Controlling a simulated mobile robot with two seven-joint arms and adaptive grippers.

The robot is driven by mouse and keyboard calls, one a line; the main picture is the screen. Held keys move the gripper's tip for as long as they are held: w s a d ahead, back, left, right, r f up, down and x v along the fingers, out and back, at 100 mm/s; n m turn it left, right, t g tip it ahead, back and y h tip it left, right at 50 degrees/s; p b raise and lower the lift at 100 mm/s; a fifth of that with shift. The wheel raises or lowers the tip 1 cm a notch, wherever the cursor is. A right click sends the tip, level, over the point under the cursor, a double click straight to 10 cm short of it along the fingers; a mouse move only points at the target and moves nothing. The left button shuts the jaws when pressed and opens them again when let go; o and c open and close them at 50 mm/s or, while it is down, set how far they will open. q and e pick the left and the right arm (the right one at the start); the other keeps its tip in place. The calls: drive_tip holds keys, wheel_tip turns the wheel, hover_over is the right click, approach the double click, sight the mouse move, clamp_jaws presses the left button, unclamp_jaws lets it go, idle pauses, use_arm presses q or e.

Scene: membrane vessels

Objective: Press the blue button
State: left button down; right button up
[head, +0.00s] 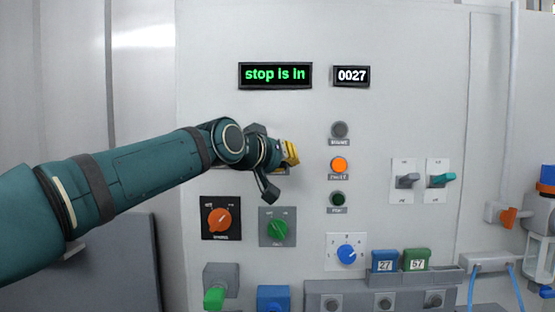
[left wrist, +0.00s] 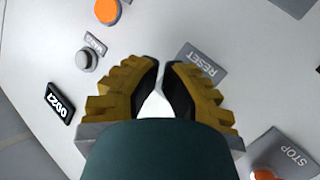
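No round blue push button shows plainly. A blue knob with a white pointer (head: 347,253) sits on a numbered white plate, and a blue block (head: 273,298) shows at the bottom edge. My left gripper (head: 292,153) is in front of the panel, left of the orange round button (head: 339,164). In the left wrist view its yellow fingers (left wrist: 164,66) have their tips nearly together, with nothing between them. A grey RESET label (left wrist: 202,64) is just beyond the tips; any button beside it is hidden by the fingers. My right gripper is out of view.
The green display (head: 275,75) reads "stop is in"; the counter (head: 351,76) reads 0027. A grey button (head: 339,129) and a dark green button (head: 338,199) flank the orange one. Orange and green rotary switches (head: 220,221) (head: 278,229) sit below my arm. Toggle switches (head: 407,181) are right.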

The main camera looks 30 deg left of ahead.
use_arm(q)
drive_tip(key=shift+w+a, duration=0.2)
drive_tip(key=shift+w, duration=0.05)
idle(0.4)
idle(0.3)
drive_tip(key=shift+s+d, duration=0.45)
drive_tip(key=shift+s, duration=0.25)
drive_tip(key=shift+s+d+b, duration=0.3)
drive_tip(key=shift+s+d, duration=0.15)
drive_tip(key=shift+s, duration=0.25)
drive_tip(key=shift+s+d+b, duration=0.35)
drive_tip(key=shift+s+d, duration=0.05)
drive_tip(key=shift+s, duration=0.3)
drive_tip(key=shift+s+d+b, duration=0.3)
drive_tip(key=shift+s+d, duration=0.15)
drive_tip(key=shift+s, duration=0.25)
